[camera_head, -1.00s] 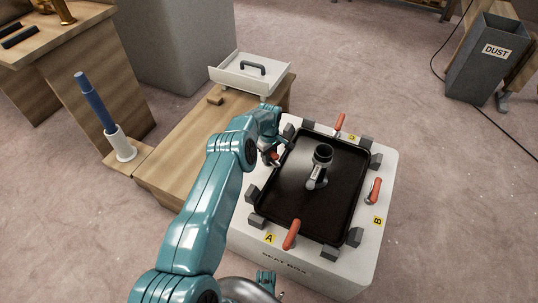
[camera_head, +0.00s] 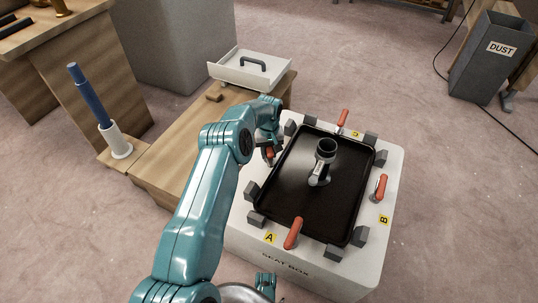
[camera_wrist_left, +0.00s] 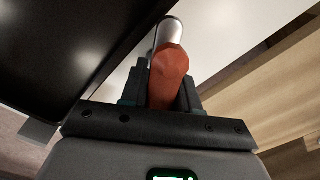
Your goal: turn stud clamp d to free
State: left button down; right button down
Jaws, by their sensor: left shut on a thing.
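The white seat box (camera_head: 236,228) carries a black tray-like panel (camera_head: 283,195), with red-handled stud clamps around it. Stud clamp d (camera_head: 269,153) is on the panel's left side, partly hidden by my left gripper (camera_head: 268,157); its label is not visible. In the left wrist view, the jaws (camera_wrist_left: 163,95) are shut on the red handle (camera_wrist_left: 168,75), whose silver part (camera_wrist_left: 168,33) extends beyond them. Clamp A (camera_head: 293,233) is at the front, clamp B (camera_head: 380,187) at the right and clamp C (camera_head: 343,119) at the back.
A dark cylindrical fitting (camera_head: 325,152) stands on the panel. Dark grey blocks (camera_head: 251,190) line its edge. A wooden bench (camera_head: 180,150) with a white handled tray (camera_head: 235,75) adjoins the box at left. Open carpet lies to the right.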

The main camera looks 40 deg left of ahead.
pick_arm(q)
jog(key=m, duration=0.3)
jog(key=shift+w+r+b, duration=0.1)
jog(key=shift+w+b, duration=0.1)
jog(key=shift+b, duration=0.2)
jog(key=m, duration=0.2)
jog(key=shift+m+b, duration=0.3)
jog(key=c, duration=1.8)
grip_release()
jog(key=m, duration=0.3)
jog(key=shift+o, duration=0.6)
jog(key=shift+s+m, duration=0.15)
jog(key=shift+m, duration=1.15)
pick_arm(e)
jog(key=shift+w+d+f+t, duration=0.15)
jog(key=shift+w+f+t, duration=0.15)
jog(key=shift+w+f, duration=0.7)
jog(key=shift+s+f, duration=0.15)
